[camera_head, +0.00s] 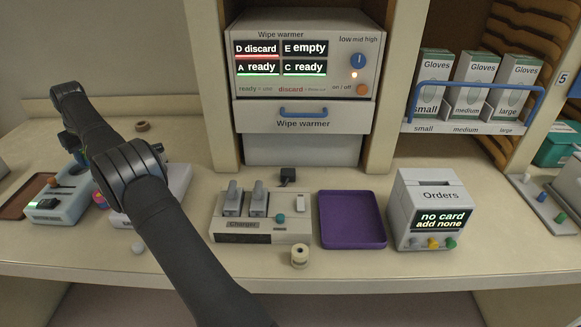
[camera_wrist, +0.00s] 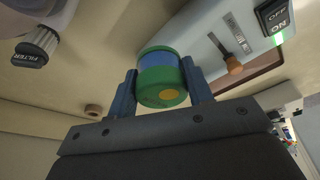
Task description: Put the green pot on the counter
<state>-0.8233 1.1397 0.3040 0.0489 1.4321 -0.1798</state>
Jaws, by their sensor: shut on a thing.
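The green pot (camera_wrist: 158,98) shows in the wrist view, a short round pot with a blue band and a yellow-orange spot. My gripper (camera_wrist: 160,90) is shut on it, with one blue finger on each side. In the head view my gripper (camera_head: 72,142) is at the far left, above the counter (camera_head: 185,262), mostly hidden by my arm.
A charger (camera_head: 262,222), a purple tray (camera_head: 352,220) and an Orders box (camera_head: 425,205) stand on the counter. A cream roll (camera_head: 299,256) lies near the front edge. A pale device (camera_head: 60,198) is at the left.

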